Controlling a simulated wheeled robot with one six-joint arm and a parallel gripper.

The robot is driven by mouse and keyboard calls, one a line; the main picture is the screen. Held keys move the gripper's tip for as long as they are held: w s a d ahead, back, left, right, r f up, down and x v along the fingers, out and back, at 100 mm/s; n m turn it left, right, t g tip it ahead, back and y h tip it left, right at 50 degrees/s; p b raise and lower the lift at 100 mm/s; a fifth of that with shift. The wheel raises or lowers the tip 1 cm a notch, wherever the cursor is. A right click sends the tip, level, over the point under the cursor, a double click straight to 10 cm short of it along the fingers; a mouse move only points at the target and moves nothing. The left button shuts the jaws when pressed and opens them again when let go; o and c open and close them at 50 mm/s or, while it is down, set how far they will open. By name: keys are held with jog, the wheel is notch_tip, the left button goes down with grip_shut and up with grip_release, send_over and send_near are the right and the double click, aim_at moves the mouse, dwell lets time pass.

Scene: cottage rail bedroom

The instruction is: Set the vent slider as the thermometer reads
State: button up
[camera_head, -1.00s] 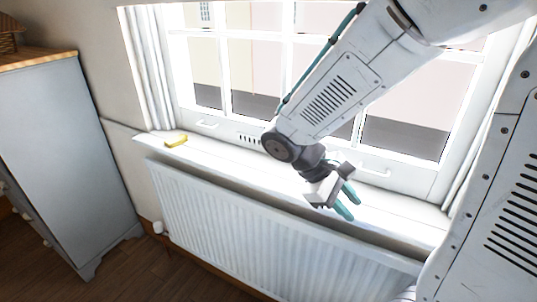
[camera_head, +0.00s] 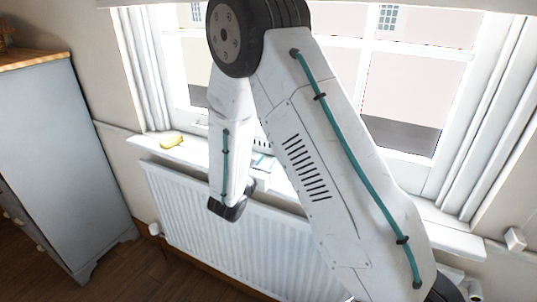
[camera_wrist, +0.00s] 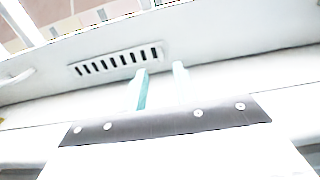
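The vent (camera_wrist: 118,62) is a row of dark slots in the window's lower frame, across the upper left of the wrist view. In the head view its slots (camera_head: 261,144) are mostly hidden behind my arm. I cannot make out a separate slider knob. My gripper (camera_wrist: 161,76) has two teal fingers standing apart with nothing between them. In the head view my gripper (camera_head: 264,160) is partly hidden by my arm. No thermometer can be made out.
A yellow object (camera_head: 172,140) lies on the left of the white windowsill (camera_head: 195,152). A white radiator (camera_head: 180,205) stands below the sill. A grey-blue cabinet (camera_head: 62,150) stands at left. A window handle (camera_wrist: 18,78) lies left of the vent.

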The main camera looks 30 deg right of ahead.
jog(key=x, duration=0.6)
jog(key=shift+d, duration=0.3)
jog(key=shift+c, duration=0.3)
